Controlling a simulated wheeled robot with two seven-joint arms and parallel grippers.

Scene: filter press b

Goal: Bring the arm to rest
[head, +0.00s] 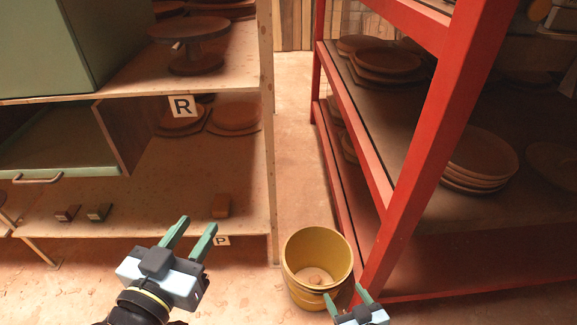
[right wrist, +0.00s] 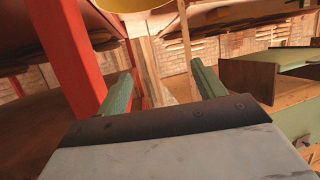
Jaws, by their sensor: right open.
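My left gripper (head: 193,237) is in the lower left of the head view. Its two green fingers stand apart with nothing between them, in front of the lower wooden shelf. My right gripper (head: 346,297) is at the bottom edge of the head view, in front of the yellow bucket (head: 320,257), and partly cut off. In the right wrist view its green fingers (right wrist: 157,88) are wide apart and hold nothing. Part of the bucket shows at the top of that view (right wrist: 125,5).
A wooden shelf unit (head: 190,148) with an R label stands at left, holding round boards and small blocks. A red-framed rack (head: 417,150) with stacked plates stands close at right. An open strip of floor (head: 292,130) runs between them beyond the bucket.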

